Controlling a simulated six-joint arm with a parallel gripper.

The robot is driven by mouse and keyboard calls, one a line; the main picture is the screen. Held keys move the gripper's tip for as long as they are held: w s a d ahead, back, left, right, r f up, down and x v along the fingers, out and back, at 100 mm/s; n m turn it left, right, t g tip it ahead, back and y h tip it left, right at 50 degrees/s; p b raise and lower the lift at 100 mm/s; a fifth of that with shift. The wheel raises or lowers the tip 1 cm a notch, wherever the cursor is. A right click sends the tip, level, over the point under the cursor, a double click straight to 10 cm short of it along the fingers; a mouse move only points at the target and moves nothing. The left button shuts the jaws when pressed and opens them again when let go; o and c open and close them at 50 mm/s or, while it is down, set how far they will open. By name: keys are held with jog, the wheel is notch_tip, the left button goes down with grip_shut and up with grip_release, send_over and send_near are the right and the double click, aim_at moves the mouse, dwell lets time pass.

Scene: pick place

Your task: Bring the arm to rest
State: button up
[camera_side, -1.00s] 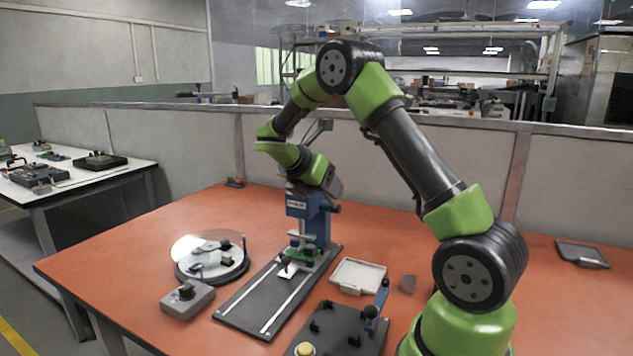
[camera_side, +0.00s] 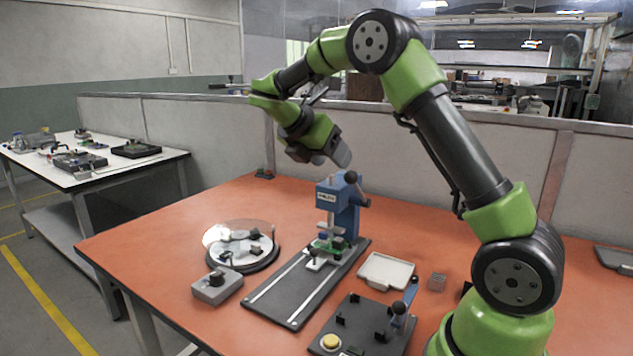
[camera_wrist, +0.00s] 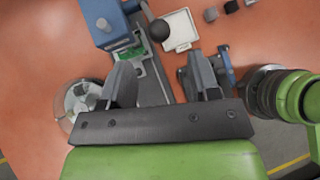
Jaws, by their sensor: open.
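My gripper (camera_side: 338,152) is in the air above and behind the blue press (camera_side: 340,208) in the side view, clear of the table. In the wrist view its two fingers (camera_wrist: 162,80) are spread apart with nothing between them. Beyond the fingers lie the blue press (camera_wrist: 103,20) with its black lever knob, and a green part (camera_wrist: 128,52) at its foot. In the side view the green part (camera_side: 330,243) sits under the press on the dark railed base (camera_side: 290,302).
A round glass-topped turntable (camera_side: 240,245) and a grey button box (camera_side: 217,286) stand left of the press. The orange table (camera_side: 150,235) is bare at left.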

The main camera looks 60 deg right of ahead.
jog(key=s+a+r+m+t+y, duration=0.2)
jog(key=s+a+m+t+y, duration=0.3)
jog(key=s+a+m, duration=0.3)
jog(key=s+a+r+m+t+y, duration=0.1)
jog(key=s+a+m+t+y, duration=0.4)
jog(key=s+a+m, duration=0.3)
jog(key=a+m, duration=0.4)
jog(key=shift+s+r+t+y, duration=0.3)
jog(key=shift+r, duration=0.1)
